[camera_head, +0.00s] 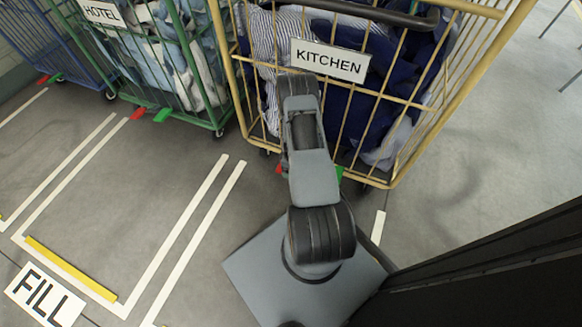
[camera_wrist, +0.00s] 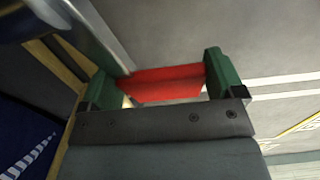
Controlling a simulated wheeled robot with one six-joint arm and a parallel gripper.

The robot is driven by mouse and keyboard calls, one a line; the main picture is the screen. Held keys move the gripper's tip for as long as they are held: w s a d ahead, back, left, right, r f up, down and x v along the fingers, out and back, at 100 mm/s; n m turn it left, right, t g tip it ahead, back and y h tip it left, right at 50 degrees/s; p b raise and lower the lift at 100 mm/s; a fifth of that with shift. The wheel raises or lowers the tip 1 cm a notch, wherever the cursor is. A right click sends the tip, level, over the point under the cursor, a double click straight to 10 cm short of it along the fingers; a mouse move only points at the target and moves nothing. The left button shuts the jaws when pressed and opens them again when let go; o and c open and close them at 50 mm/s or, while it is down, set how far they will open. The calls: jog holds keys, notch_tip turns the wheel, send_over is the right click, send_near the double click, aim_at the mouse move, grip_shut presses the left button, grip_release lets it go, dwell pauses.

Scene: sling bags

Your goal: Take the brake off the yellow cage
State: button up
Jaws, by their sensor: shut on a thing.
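The yellow cage (camera_head: 408,103) stands at the top centre of the head view, with a KITCHEN sign and dark blue and striped cloth inside. At its foot, a red pedal (camera_head: 279,168) shows left of my arm and a green pedal (camera_head: 340,173) right of it. In the wrist view, my gripper (camera_wrist: 164,74) has its green-tipped fingers on both ends of the red pedal (camera_wrist: 165,84) and is shut on it. A yellow bar of the cage (camera_wrist: 66,62) shows at the left there. My arm hides the gripper in the head view.
A green cage with a HOTEL sign (camera_head: 102,13) stands left of the yellow one, and a blue cage (camera_head: 50,40) beyond it. White floor lines and a FILL marking (camera_head: 45,296) lie at lower left. The floor right of the yellow cage is clear.

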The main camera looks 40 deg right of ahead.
jog(key=shift+r, duration=0.4)
jog(key=shift+r+p, duration=0.75)
jog(key=shift+r, duration=0.4)
jog(key=shift+s+r, duration=0.15)
jog(key=shift+r, duration=0.4)
jog(key=shift+s+d+r+p, duration=0.2)
jog(key=shift+s+r+p, duration=0.1)
jog(key=shift+r+p, duration=0.2)
jog(key=o, duration=1)
jog(key=shift+s+d, duration=0.1)
jog(key=shift+o, duration=0.2)
